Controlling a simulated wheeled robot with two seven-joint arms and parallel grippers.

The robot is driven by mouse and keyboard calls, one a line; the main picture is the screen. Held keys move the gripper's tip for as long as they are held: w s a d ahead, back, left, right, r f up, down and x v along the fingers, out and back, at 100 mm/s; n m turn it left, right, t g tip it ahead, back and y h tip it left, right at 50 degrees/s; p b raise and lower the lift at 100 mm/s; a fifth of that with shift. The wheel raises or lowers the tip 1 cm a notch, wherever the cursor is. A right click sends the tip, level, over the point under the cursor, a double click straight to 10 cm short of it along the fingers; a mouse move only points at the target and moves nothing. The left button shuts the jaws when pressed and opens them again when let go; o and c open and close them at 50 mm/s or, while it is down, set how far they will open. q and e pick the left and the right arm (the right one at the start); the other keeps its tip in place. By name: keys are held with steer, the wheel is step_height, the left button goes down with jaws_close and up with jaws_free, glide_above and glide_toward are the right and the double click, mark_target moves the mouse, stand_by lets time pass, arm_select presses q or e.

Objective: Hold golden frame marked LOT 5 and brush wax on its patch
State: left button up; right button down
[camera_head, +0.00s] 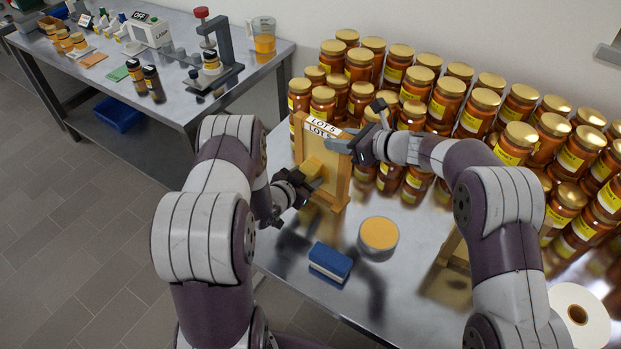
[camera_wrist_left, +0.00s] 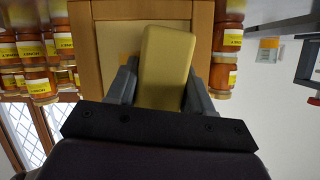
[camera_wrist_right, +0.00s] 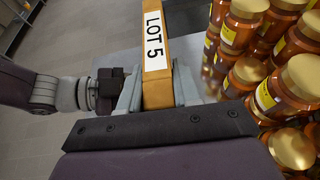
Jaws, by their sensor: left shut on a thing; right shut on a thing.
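The golden frame (camera_head: 334,185) marked LOT 5 stands upright on the near metal table. Its white label (camera_wrist_right: 154,42) reads LOT 5 in the right wrist view. My right gripper (camera_head: 345,145) is shut on the frame's top bar (camera_wrist_right: 157,90). My left gripper (camera_head: 302,184) is shut on a yellow block-like brush (camera_wrist_left: 164,68), held against or just in front of the frame's face. A round tub with orange content (camera_head: 379,235) stands right of the frame.
Several rows of honey jars (camera_head: 448,100) with gold lids crowd the table behind and right of the frame. A blue and white sponge-like block (camera_head: 330,262) lies in front. A white roll (camera_head: 578,314) is at lower right. Another metal table (camera_head: 180,62) holds bottles and devices.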

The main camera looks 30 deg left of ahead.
arm_select(q)
steer(key=shift+d, duration=0.1)
steer(key=shift+s+d, duration=0.2)
steer(key=shift+d, duration=1.25)
steer(key=shift+a, duration=0.1)
steer(key=shift+w+a, duration=0.15)
steer(key=shift+a, duration=0.6)
steer(key=shift+w+a, duration=0.1)
steer(key=shift+a, duration=0.6)
steer(key=shift+s+d, duration=0.15)
steer(key=shift+d, duration=0.65)
steer(key=shift+s+d, duration=0.1)
steer(key=shift+d, duration=0.65)
